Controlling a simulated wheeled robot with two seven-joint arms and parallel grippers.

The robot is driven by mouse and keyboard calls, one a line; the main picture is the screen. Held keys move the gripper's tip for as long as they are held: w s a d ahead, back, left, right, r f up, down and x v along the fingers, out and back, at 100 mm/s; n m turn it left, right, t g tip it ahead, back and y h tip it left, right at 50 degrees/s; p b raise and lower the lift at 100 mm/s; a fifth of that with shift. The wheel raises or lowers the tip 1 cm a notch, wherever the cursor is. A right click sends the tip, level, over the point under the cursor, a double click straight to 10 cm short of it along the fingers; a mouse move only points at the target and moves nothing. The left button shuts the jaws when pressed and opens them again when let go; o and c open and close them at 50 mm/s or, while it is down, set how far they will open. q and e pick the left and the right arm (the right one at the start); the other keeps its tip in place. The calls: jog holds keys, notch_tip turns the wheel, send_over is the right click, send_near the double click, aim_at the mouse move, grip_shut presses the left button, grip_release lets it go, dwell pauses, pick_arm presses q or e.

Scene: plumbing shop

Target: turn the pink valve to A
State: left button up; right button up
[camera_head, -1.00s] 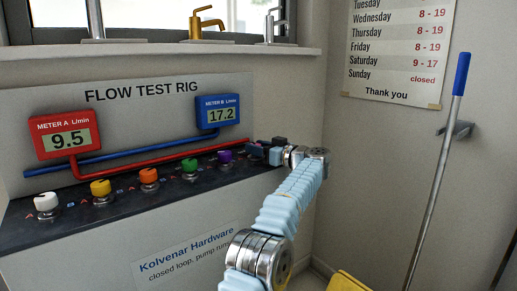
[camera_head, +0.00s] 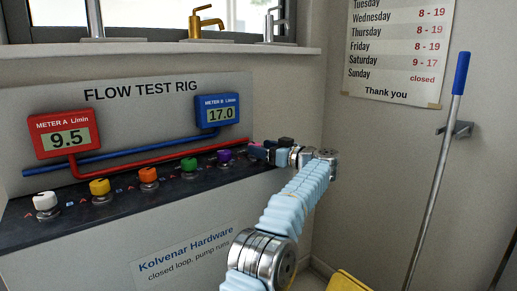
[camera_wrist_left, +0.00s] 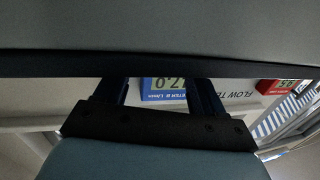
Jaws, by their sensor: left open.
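My left gripper (camera_head: 268,151) is at the right end of the dark valve shelf (camera_head: 120,205), with its jaws open. A small pinkish patch, probably the pink valve (camera_head: 256,147), shows at the fingertips. The gripper hides most of it, so I cannot tell its setting or whether the fingers touch it. In the left wrist view, the two dark fingers (camera_wrist_left: 156,92) stand apart with the blue meter B between and beyond them; no valve shows there. My right gripper is not in view.
White (camera_head: 45,201), yellow (camera_head: 99,187), orange (camera_head: 148,175), green (camera_head: 188,165) and purple (camera_head: 224,156) valves line the shelf to the left. A blue-handled pole (camera_head: 437,170) leans at the right wall.

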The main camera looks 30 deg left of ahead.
pick_arm(q)
jog(key=s+d, duration=0.2)
jog(key=d, duration=0.9)
jog(key=shift+d, duration=0.15)
jog(key=shift+s, duration=0.1)
